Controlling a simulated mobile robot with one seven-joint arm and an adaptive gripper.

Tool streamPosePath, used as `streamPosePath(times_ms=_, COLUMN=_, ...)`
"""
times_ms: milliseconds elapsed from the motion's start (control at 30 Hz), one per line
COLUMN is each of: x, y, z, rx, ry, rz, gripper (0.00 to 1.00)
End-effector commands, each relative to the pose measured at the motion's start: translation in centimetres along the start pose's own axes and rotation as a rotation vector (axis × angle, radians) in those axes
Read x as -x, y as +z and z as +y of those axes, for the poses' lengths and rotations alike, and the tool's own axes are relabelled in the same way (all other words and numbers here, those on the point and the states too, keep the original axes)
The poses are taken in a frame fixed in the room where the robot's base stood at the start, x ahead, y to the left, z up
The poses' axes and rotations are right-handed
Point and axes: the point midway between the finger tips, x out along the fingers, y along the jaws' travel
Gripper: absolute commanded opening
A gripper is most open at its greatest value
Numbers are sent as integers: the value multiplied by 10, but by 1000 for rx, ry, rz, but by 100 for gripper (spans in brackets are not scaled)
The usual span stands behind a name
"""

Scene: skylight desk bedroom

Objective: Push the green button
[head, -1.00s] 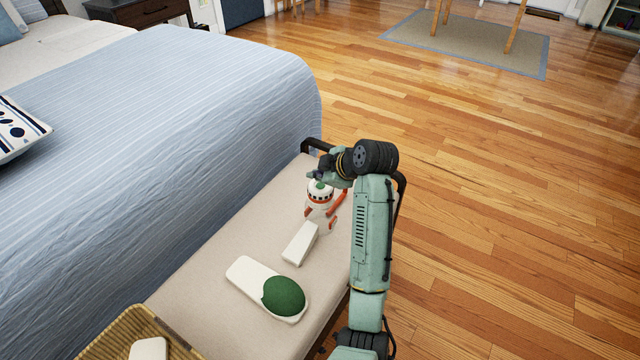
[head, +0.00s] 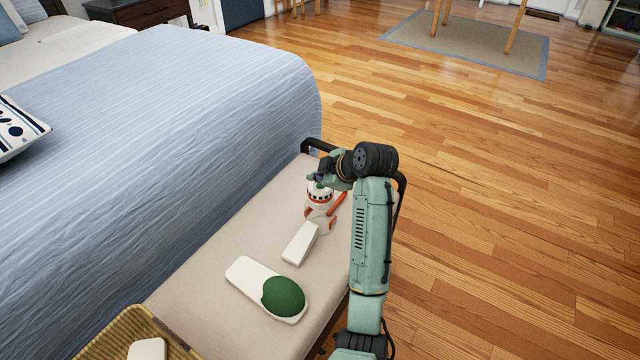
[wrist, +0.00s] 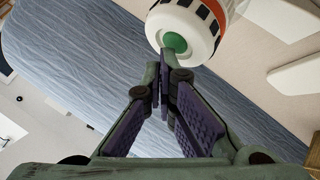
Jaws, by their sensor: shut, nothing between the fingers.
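A white toy-like figure with orange-red parts (head: 321,212) stands on the beige bench (head: 215,260). The wrist view shows a round green button (wrist: 174,42) on its white top. In the head view my gripper mostly hides that top. A larger green dome (head: 284,297) sits on a white oblong base (head: 248,273) nearer the front of the bench. My gripper (head: 314,179) is shut and empty, at the figure's top. In the wrist view its fingertips (wrist: 164,72) are close to the green button's edge; I cannot tell whether they touch it.
A white block (head: 300,243) lies between the figure and the dome's base. A wicker basket (head: 112,336) with a white item stands at the bench's near end. The bed (head: 190,110) borders the left side; wooden floor (head: 500,200) is clear to the right.

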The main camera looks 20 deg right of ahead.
Motion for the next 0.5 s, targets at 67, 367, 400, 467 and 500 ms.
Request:
streamPosePath(times_ms=67, x=0, y=0, z=0, rx=0, ry=0, rz=0, gripper=0)
streamPosePath(times_ms=367, x=-3, y=2, z=-2, rx=0, ry=0, rz=0, gripper=0)
streamPosePath(times_ms=400, x=-4, y=2, z=-2, rx=0, ry=0, rz=0, gripper=0)
streamPosePath(times_ms=467, x=-4, y=3, z=-3, rx=0, ry=0, rz=0, gripper=0)
streamPosePath(times_ms=500, x=-4, y=3, z=-3, rx=0, ry=0, rz=0, gripper=0)
